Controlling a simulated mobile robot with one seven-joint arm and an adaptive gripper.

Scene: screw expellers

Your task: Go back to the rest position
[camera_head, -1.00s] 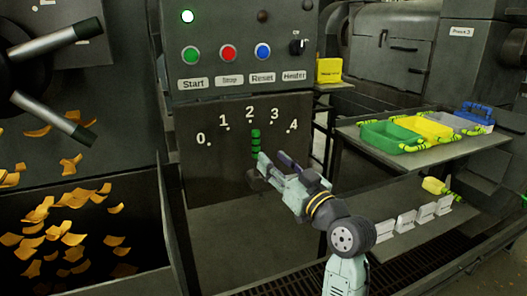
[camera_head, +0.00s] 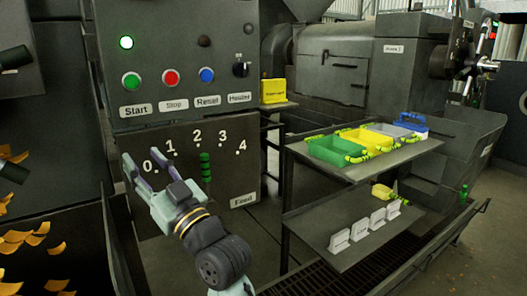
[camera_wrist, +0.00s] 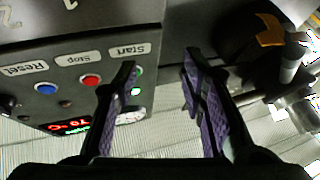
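My gripper (camera_head: 136,172) is raised in front of the lower left of the control panel (camera_head: 190,100), near the 0 mark of the feed scale. Its two purple-padded fingers (camera_wrist: 160,90) stand apart with nothing between them in the wrist view. The green feed lever (camera_head: 205,167) points at about 2 on the scale and is apart from the gripper. The panel carries a green Start button (camera_head: 131,80), a red Stop button (camera_head: 171,77), a blue Reset button (camera_head: 207,75) and a black Heater knob (camera_head: 241,69). A white-green lamp (camera_head: 126,42) is lit above Start.
To the right, a shelf table (camera_head: 300,152) bears green (camera_head: 338,151), yellow (camera_head: 368,139) and blue (camera_head: 411,122) trays. White labels (camera_head: 359,231) and a yellow item (camera_head: 382,191) are on its lower shelf. A yellow box (camera_head: 273,91) stands beside the panel. Orange flakes (camera_head: 30,240) are at left.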

